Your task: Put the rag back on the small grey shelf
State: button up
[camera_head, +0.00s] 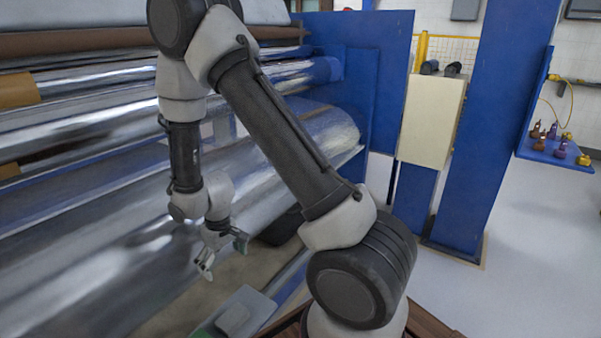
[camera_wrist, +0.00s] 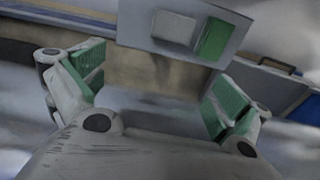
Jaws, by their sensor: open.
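The small grey shelf (camera_head: 262,306) is at the bottom of the head view, low beside the rollers. It also shows at the top of the wrist view (camera_wrist: 145,41). A flat pale grey piece (camera_wrist: 173,27) and a green piece (camera_wrist: 213,39) lie side by side on it. I cannot tell which of them, if either, is the rag. My gripper (camera_head: 223,256) hangs above and to the left of the shelf in the head view. In the wrist view my gripper (camera_wrist: 155,88) has its green-padded fingers wide apart, with nothing between them.
Large shiny film rollers (camera_head: 90,270) fill the left side, close to my gripper. A blue machine frame (camera_head: 385,75) and a blue post (camera_head: 490,130) stand behind. A beige box (camera_head: 430,120) is between them. Open floor (camera_head: 530,260) lies to the right.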

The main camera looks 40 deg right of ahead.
jog(key=s+d+r+m+t, duration=0.1)
jog(key=s+d+r, duration=0.15)
jog(key=r, duration=0.55)
jog(key=s+d+r, duration=0.1)
jog(key=d+r, duration=0.2)
jog(key=r, duration=0.6)
jog(key=s+d+r+m+t, duration=0.1)
jog(key=s+d+r, duration=0.15)
jog(key=r, duration=0.55)
jog(key=s+d+r, duration=0.2)
jog(key=s+r, duration=0.3)
jog(key=s, duration=0.2)
jog(key=s+d+r+m+t, duration=0.1)
jog(key=s+d+r, duration=0.2)
jog(key=s+r, duration=0.2)
jog(key=s, duration=0.3)
jog(key=shift+s+d+r+t, duration=0.25)
jog(key=shift+d+t, duration=0.05)
jog(key=shift+d, duration=0.05)
